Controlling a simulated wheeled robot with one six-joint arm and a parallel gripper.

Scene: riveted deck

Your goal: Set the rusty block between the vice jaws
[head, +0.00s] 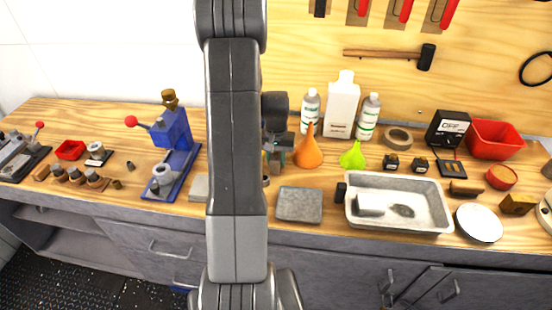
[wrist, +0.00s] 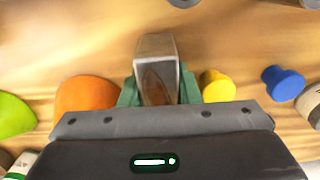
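A block (wrist: 157,62), grey metal with a rusty brown face, sits between the green fingertips of my gripper (wrist: 158,92) in the wrist view. The fingers press on both its sides. In the head view my gripper (head: 278,148) is over the middle of the bench, partly hidden behind my arm; the block cannot be made out there. At the far left edge a grey vice-like device (head: 14,158) with a red-knobbed lever stands on a dark base, cut off by the picture edge. I cannot tell its jaw gap.
A blue press (head: 172,140) with a red knob stands left of my arm. An orange funnel (head: 308,152), white bottle (head: 342,105) and metal tray (head: 430,222) lie to the right. A red bin (head: 70,150) and several small parts are at left. A grey plate (head: 299,204) lies at the front.

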